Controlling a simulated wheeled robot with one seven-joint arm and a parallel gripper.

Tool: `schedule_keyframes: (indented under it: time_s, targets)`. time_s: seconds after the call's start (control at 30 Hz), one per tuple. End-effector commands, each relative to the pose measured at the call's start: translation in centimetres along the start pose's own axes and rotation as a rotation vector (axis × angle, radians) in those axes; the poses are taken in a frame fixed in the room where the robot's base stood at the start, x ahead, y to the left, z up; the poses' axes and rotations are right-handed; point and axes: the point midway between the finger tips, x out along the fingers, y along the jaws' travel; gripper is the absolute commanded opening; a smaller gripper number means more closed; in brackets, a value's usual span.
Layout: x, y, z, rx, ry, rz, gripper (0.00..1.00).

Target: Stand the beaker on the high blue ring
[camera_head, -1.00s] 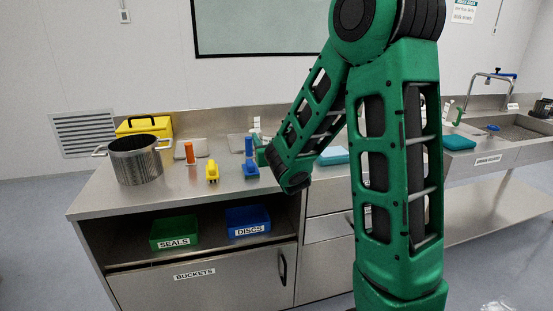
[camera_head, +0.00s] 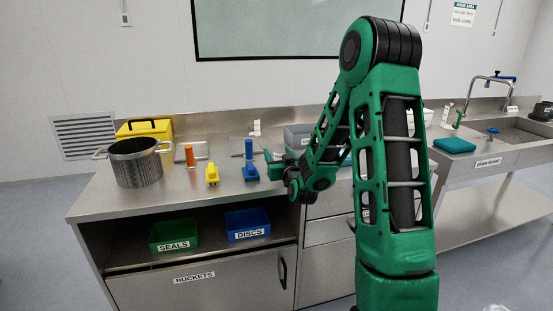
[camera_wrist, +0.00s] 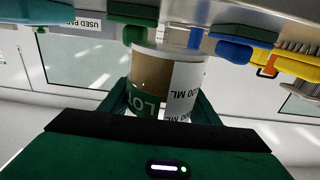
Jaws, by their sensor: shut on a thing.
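In the head view my gripper (camera_head: 276,160) is at the bench front, just right of the blue pieces, and I cannot make out the beaker there. A tall blue post (camera_head: 249,149) stands behind a lower blue piece (camera_head: 250,172). Blue pieces also show in the wrist view (camera_wrist: 235,50), beyond the beaker. I cannot tell the ring's shape or whether the beaker touches anything.
An orange post (camera_head: 189,155) and a yellow piece (camera_head: 212,174) stand left of the blue ones. A steel pot (camera_head: 135,163) and yellow toolbox (camera_head: 145,129) are farther left. A grey bin (camera_head: 297,135) stands behind my arm. The sink (camera_head: 510,127) is at right.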

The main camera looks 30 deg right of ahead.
Motion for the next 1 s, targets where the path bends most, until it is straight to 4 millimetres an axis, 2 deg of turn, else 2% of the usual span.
schedule_keyframes:
  time_s: [0.1,0.53,0.57,0.6,0.63,1.0]
  targets:
    - [-0.01,-0.02,0.89,0.0,-0.001,0.001,0.33]
    - [0.0,-0.11,1.28,0.0,0.0,0.0,0.33]
    - [0.0,-0.13,1.26,0.0,0.0,-0.001,0.6]
    - [0.0,-0.14,1.23,0.0,0.001,-0.001,0.7]
    - [0.0,-0.14,1.23,0.0,0.001,-0.001,0.74]
    - [-0.01,-0.18,1.0,-0.001,0.001,-0.001,0.74]
